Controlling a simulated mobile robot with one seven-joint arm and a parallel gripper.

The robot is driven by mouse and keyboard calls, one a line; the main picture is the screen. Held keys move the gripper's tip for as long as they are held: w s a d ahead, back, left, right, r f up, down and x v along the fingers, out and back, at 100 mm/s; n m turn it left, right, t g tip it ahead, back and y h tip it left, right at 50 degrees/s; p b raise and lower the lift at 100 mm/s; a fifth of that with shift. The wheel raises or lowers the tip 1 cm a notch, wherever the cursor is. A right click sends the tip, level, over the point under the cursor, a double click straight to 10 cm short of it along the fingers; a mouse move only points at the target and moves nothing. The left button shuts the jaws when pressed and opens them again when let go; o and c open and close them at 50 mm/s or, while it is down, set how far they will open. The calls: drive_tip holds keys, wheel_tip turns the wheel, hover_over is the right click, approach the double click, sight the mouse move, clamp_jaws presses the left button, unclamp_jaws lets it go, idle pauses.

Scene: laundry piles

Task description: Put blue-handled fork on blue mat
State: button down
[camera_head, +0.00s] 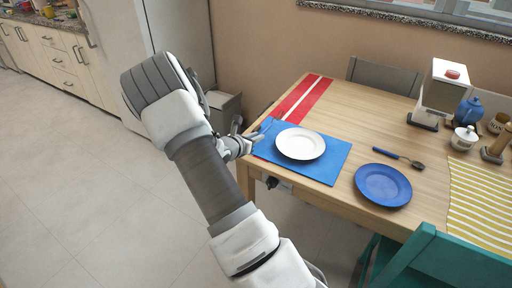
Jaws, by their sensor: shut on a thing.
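The blue mat (325,171) lies on the left part of the wooden table with a white plate (301,143) on it. My gripper (250,141) is at the mat's left edge, low over the table. It is shut on the blue-handled fork (265,126), which shows only as a small blue and grey shape by the fingertips. I cannot tell whether the fork touches the mat. My arm hides part of the gripper.
A blue plate (383,185) and a blue-handled spoon (399,156) lie right of the mat. A red striped runner (301,97) is behind it. A white teapot (464,137), a blue jug (468,110) and a boxy dispenser (440,88) stand far right. A teal chair (440,262) is in front.

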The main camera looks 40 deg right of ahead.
sight(256, 150)
drive_tip(key=shift+f+b, duration=0.4)
drive_tip(key=shift+f, duration=1.45)
drive_tip(key=shift+f, duration=0.15)
drive_tip(key=c, duration=0.8)
unclamp_jaws()
drive_tip(key=shift+c, duration=0.2)
